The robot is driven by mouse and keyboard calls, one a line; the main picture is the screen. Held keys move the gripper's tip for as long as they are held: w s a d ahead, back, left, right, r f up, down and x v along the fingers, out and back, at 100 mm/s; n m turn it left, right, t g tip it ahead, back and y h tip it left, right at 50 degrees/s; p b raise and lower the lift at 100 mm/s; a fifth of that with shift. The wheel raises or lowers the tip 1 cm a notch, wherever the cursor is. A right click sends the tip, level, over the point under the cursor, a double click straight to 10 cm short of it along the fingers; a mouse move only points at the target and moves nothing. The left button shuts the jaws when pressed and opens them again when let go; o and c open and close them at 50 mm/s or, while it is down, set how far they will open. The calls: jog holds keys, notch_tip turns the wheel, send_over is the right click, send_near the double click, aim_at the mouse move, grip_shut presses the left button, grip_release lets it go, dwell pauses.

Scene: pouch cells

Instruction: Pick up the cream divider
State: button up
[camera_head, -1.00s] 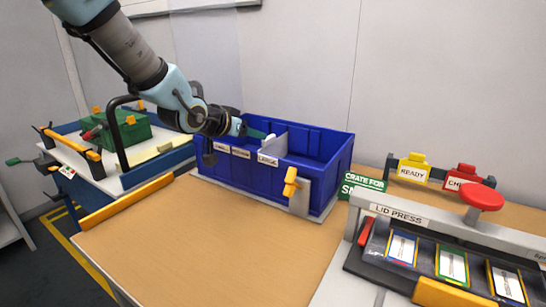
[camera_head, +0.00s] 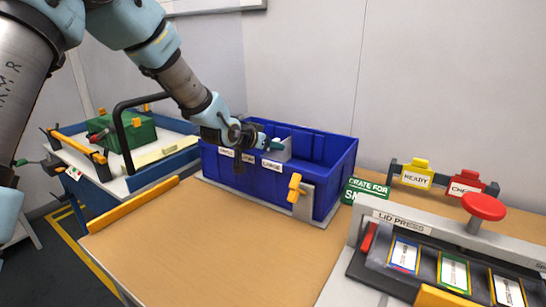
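The crate's left inside is partly hidden by my wrist. A pale yellow bar (camera_head: 160,154) lies on the cart at the left.
The crate's front has white labels and a yellow-handled latch (camera_head: 296,188). A lid press (camera_head: 440,245) with a red knob (camera_head: 483,206) stands at the right. A green box (camera_head: 128,132) and a black hoop are on the left cart. The wooden tabletop (camera_head: 200,240) in front is clear.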

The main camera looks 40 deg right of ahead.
jog(key=shift+c, duration=0.2)
grip_shut()
dwell(0.6)
